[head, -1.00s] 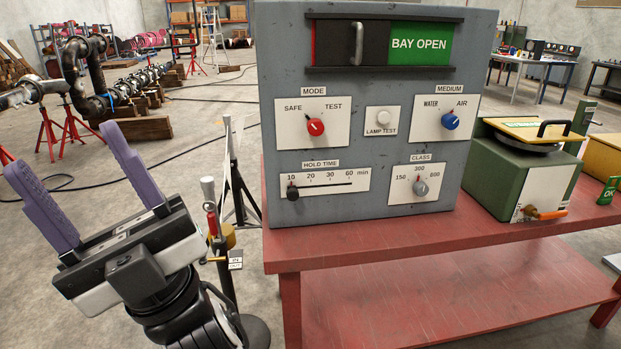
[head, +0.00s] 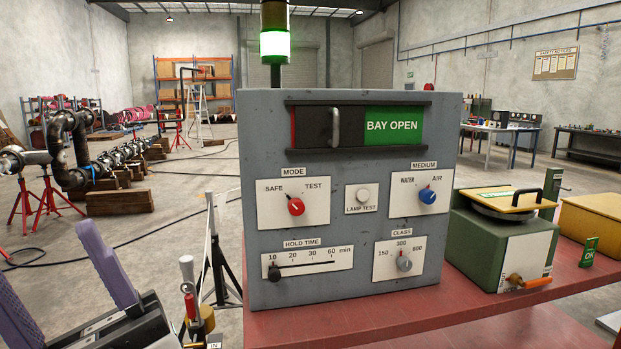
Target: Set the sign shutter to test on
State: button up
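The sign shutter (head: 314,128) is a dark sliding panel with a vertical grey handle (head: 335,127), set between two dark rails at the top of the grey control box (head: 350,277). It covers the left part of the sign window. The green sign (head: 392,126) to its right is uncovered and reads BAY OPEN. A thin red strip shows at the shutter's left edge. My gripper (head: 52,274), with two purple fingers spread apart, is at the lower left. It is open and empty, well left of the box and lower than the shutter. Its lower part is cut off.
Below the shutter are the red MODE knob (head: 296,207), LAMP TEST button (head: 363,194), blue MEDIUM knob (head: 427,196), CLASS knob (head: 404,262) and HOLD TIME slider (head: 274,271). A green machine (head: 478,246) stands right on the red bench (head: 375,322). A lit green lamp (head: 274,45) rises behind.

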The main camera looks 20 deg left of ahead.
aim_at(316, 126)
jog(key=i+j, duration=0.1)
jog(key=j, duration=0.35)
jog(key=i+j, duration=0.1)
jog(key=j, duration=0.75)
jog(key=i, duration=0.05)
